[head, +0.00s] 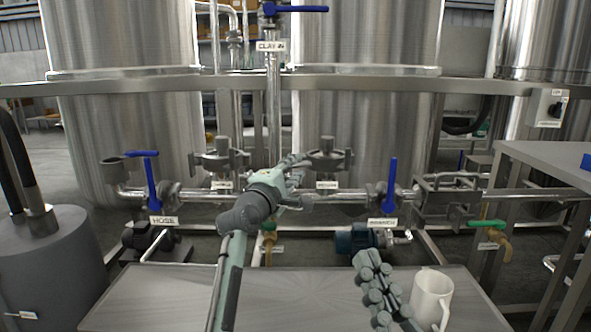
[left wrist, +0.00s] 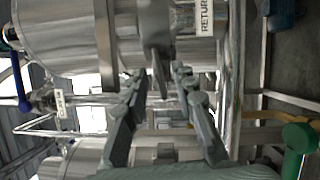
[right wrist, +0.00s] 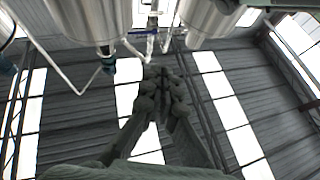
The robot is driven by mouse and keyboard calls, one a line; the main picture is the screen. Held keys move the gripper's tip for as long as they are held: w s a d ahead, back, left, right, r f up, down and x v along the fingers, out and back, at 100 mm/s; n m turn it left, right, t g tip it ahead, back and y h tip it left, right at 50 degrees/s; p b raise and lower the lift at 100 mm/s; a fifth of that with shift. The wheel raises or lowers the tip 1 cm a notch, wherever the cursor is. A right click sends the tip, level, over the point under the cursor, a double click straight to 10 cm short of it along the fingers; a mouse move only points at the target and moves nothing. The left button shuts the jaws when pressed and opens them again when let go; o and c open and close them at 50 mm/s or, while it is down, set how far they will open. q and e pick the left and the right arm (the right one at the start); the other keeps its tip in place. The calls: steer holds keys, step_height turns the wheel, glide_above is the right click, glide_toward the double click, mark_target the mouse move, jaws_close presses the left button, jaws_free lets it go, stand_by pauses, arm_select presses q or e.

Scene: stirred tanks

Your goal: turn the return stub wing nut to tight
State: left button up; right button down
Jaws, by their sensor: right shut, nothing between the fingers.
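The return stub clamp (head: 328,160) is a grey fitting with a round cap above the horizontal pipe, with a small label under it. My left gripper (head: 300,160) is just left of it in the head view. In the left wrist view the left gripper (left wrist: 160,74) is open, its two fingers apart. A grey wing-shaped piece (left wrist: 157,45), seemingly the wing nut, lies ahead with its end between the fingertips; contact cannot be told. The RETURN label (left wrist: 204,20) is beside it. My right gripper (head: 372,262) is shut and empty, also seen in the right wrist view (right wrist: 162,75).
A second similar clamp (head: 220,158) stands further left. Blue-handled valves (head: 152,180) and (head: 390,185) flank the pipe. A steel table (head: 290,290) with a white mug (head: 430,298) lies in front. A rail (head: 380,83) crosses before the tanks.

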arm_select(q)
jaws_close()
